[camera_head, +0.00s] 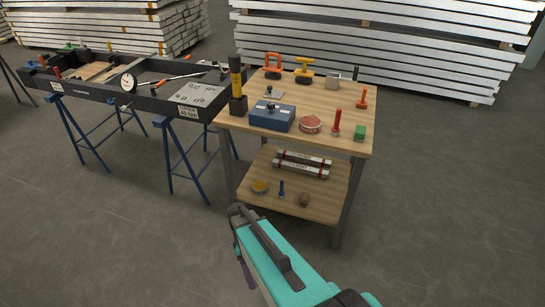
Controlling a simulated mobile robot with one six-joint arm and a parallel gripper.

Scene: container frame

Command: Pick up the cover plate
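Two things could be the cover plate, and I cannot tell which it is. A small flat grey plate with a dark knob (271,94) lies on the wooden top of the workbench, left of its middle and behind a blue box. A larger light grey plate with dark markings (198,94) lies on the near right corner of the dark container frame (150,102). My teal and dark arm reaches in from the bottom, in front of the bench and apart from both plates. I cannot make out any gripper fingers.
Blue trestles (183,160) carry the frame.

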